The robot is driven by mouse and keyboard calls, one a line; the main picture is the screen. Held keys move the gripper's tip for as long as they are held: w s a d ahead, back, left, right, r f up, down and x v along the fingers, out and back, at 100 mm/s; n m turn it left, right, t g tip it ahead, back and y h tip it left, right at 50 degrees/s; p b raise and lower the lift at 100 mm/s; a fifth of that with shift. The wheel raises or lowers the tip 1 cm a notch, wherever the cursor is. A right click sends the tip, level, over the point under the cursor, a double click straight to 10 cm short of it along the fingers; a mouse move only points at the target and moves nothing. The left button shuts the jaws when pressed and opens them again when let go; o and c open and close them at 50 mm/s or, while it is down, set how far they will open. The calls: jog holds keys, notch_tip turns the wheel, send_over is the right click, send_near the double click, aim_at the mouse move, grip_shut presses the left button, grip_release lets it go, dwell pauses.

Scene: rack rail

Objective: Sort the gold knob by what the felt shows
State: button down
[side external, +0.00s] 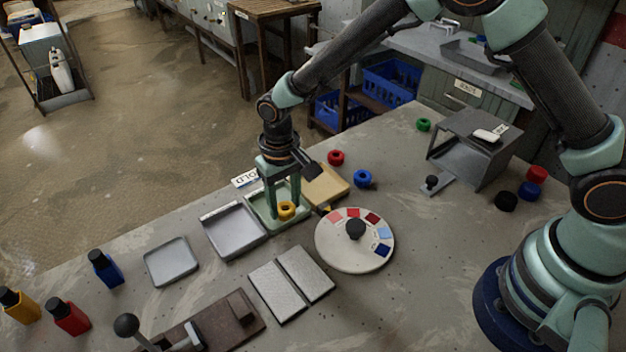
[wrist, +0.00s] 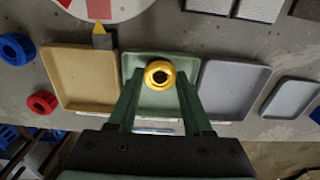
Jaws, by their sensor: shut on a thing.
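The gold knob (side external: 287,210) is a yellow ring with a dark centre. It is between the fingers of my gripper (side external: 285,207), which is shut on it and points down. The knob is over the green tray (side external: 262,221), low at its near right side; I cannot tell if it touches the tray floor. In the wrist view the knob (wrist: 160,74) sits between the fingertips (wrist: 159,78), with the green tray (wrist: 134,63) behind it. The tan tray (wrist: 75,78) and the grey tray (wrist: 232,88) flank the green one. I cannot make out which surface is the felt.
A round dial (side external: 354,259) with coloured patches and a black knob stands right of the trays. Two grey pads (side external: 290,283) lie nearer. Red (side external: 336,158) and blue (side external: 363,178) rings lie behind. A grey box (side external: 474,150) stands at right, bottles (side external: 105,268) at left.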

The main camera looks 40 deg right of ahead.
jog(key=shift+f, duration=0.15)
jog(key=shift+c, duration=1.2)
grip_release()
jog(key=shift+r, duration=3.9)
jog(key=shift+r, duration=0.1)
